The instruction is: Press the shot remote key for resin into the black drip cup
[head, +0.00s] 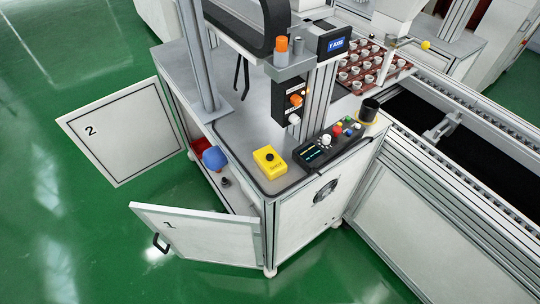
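A yellow box (269,162) with a dark round button on top lies on the front part of the grey machine table; it looks like the shot remote, but its label is too small to read surely. My gripper is not in view, and nothing is seen touching the yellow box or the cup.
A black control pendant (325,145) with coloured knobs lies between box and cup. A post with an orange knob (296,99) rises behind. Cabinet doors marked 2 (120,135) and 1 (200,232) hang open. A conveyor (470,115) runs along the right; a brown tray (401,67) holds several small cups.

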